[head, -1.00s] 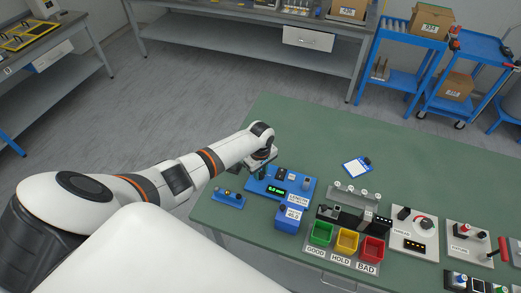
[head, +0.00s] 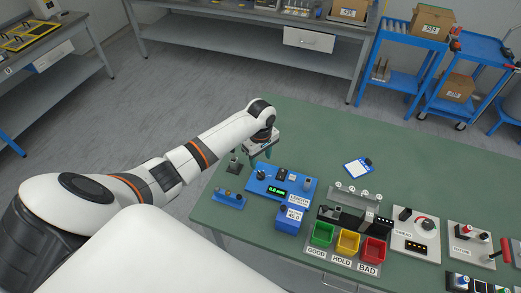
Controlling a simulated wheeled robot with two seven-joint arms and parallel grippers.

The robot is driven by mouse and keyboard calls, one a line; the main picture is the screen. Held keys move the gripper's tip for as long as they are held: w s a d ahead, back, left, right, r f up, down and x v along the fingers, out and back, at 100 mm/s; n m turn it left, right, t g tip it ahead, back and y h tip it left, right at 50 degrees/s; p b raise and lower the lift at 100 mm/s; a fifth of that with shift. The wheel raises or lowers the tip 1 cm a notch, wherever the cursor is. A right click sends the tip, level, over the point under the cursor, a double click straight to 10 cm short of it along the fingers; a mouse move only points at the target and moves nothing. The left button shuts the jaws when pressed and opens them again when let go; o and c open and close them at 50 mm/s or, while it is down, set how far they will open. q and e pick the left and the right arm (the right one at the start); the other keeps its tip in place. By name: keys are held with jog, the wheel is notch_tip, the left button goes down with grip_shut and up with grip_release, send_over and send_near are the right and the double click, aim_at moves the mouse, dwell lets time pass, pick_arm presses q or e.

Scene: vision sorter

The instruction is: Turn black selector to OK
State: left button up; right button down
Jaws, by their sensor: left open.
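A blue station panel (head: 281,184) with a green-lit display lies on the green table, left of its middle. A small black knob (head: 262,174) stands at the panel's upper left and may be the black selector; its markings are too small to read. My left gripper (head: 260,155) is open and empty, pointing down just above and behind this knob, apart from it. My right gripper is not in view.
A small blue block (head: 229,198) and a blue box (head: 290,218) sit near the panel. Green (head: 321,233), yellow (head: 347,241) and red (head: 373,249) bins stand at the front. A dial plate (head: 416,232) is to their right. The table's back area is clear.

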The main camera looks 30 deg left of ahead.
pick_arm(q)
jog(key=shift+r, duration=2)
